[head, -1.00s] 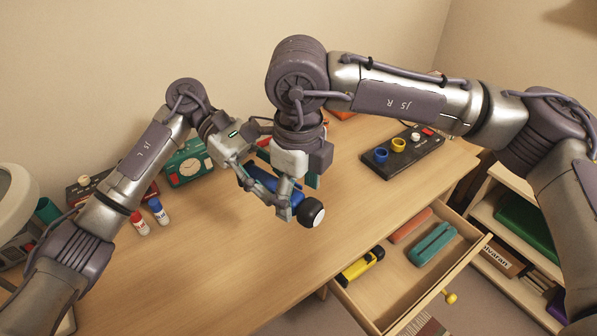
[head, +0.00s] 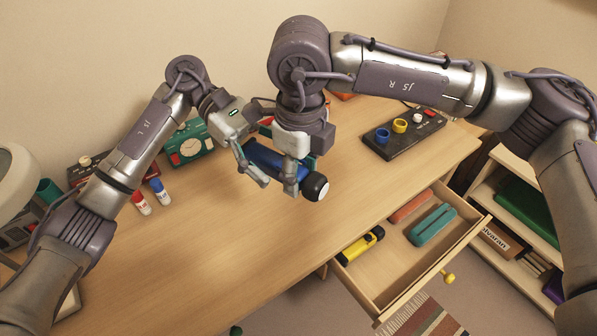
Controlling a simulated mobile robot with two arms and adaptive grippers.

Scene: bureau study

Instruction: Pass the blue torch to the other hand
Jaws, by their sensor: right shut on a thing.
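The blue torch (head: 264,155) is held in the air above the desk, its black head with a white lens (head: 315,187) pointing to the lower right. My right gripper (head: 297,178) comes down from above and is shut on the torch near its head. My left gripper (head: 262,150) is at the torch's rear end, its fingers spread, one on the near side. Its far finger is partly hidden, and I cannot tell whether either finger touches the torch.
An open drawer (head: 385,293) holds a yellow torch (head: 360,245), a red case (head: 411,206) and a teal case (head: 432,224). The desk's middle is clear.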

